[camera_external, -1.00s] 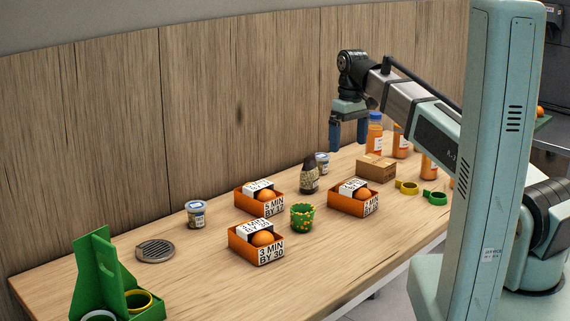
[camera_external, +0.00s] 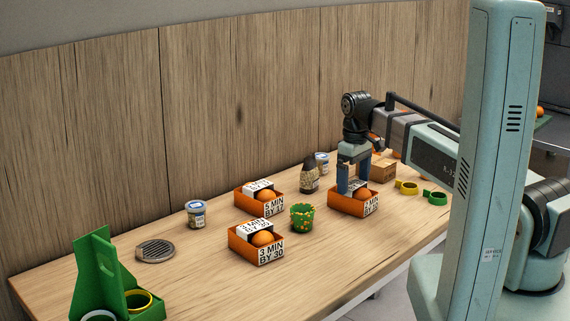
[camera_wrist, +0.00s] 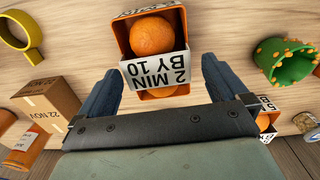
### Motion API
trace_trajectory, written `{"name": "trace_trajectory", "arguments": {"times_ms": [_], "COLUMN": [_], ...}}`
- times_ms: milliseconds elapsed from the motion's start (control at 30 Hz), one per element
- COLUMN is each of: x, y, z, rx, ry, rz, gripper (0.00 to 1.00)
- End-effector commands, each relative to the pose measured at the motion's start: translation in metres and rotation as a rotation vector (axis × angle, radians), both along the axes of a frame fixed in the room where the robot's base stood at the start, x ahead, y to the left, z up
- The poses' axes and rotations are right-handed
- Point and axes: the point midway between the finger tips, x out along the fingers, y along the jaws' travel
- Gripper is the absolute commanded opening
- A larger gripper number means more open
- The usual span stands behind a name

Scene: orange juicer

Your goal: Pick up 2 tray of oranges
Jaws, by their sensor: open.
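Three orange trays of oranges with white printed sleeves stand on the table. The right tray (camera_external: 345,207) has my gripper (camera_external: 354,188) right over it, with the blue fingers at its top. In the wrist view this tray's sleeve (camera_wrist: 155,70) reads "2 MIN BY 10", and an orange (camera_wrist: 153,36) shows in it. My gripper (camera_wrist: 161,85) is open, one finger on each side of the sleeve, and the tray is not gripped. The tray marked "3 MIN BY 30" (camera_external: 243,246) is at the front left. The tray marked "5 MIN BY 17" (camera_external: 247,203) is behind it.
A green cup with orange dots (camera_external: 302,222) stands left of the right tray. A cardboard box (camera_external: 383,172) and yellow ring (camera_external: 407,188) are on its right. A dark-topped jar (camera_external: 309,178) stands behind. Bare table lies in front (camera_external: 330,260).

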Motion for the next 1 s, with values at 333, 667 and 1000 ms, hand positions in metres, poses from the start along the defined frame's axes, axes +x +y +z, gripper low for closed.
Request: {"name": "trace_trajectory", "arguments": {"times_ms": [333, 667, 1000], "x": [0.001, 0.004, 0.004], "y": [0.0, -0.002, -0.001], "z": [-0.012, -0.046, -0.058], "rx": [0.0, -0.001, 0.002], "ry": [0.0, 0.001, -0.001], "rz": [0.0, 0.0, 0.001], "gripper": [1.0, 1.0, 1.0]}}
